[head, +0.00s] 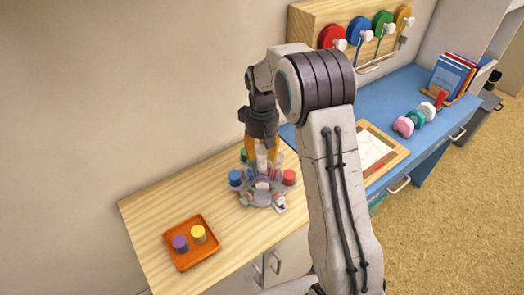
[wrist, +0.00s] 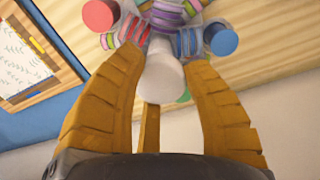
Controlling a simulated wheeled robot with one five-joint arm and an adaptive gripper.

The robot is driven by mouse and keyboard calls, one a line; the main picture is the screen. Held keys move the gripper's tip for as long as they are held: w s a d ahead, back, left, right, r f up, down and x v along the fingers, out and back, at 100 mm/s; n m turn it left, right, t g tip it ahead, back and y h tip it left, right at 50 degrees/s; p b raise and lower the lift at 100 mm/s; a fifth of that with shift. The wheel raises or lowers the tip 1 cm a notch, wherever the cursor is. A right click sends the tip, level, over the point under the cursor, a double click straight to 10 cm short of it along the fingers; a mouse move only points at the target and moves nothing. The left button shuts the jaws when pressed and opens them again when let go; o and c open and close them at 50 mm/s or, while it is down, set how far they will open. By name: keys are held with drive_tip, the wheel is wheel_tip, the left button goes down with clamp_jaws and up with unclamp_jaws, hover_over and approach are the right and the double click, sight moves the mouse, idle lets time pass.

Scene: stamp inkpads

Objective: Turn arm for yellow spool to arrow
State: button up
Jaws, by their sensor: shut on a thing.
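A grey carousel (head: 245,198) with coloured cylinders and striped spools around it stands on the wooden counter. My gripper (head: 262,166) reaches down to its middle. In the wrist view, my gripper's yellow fingers (wrist: 166,62) are shut on a white rounded knob (wrist: 165,78) at the carousel's centre. A red cylinder (wrist: 99,15) and a blue cylinder (wrist: 221,40) stand to either side of it, with striped spools between. A bit of green shows behind the knob. I cannot make out an arrow or which carousel arm carries a yellow spool.
Coloured discs, including a yellow one (head: 403,15), hang on a wooden rack over the blue desk (head: 388,100).

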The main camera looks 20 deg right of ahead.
drive_tip(key=shift+s+f+m, duration=0.1)
drive_tip(key=shift+m, duration=1.25)
drive_tip(key=shift+s+f+m, duration=0.1)
drive_tip(key=shift+m, duration=1.25)
drive_tip(key=shift+m+b, duration=0.5)
drive_tip(key=shift+m, duration=7.8)
drive_tip(key=o, duration=1.3)
drive_tip(key=shift+w+r, duration=0.1)
drive_tip(key=shift+w, duration=0.05)
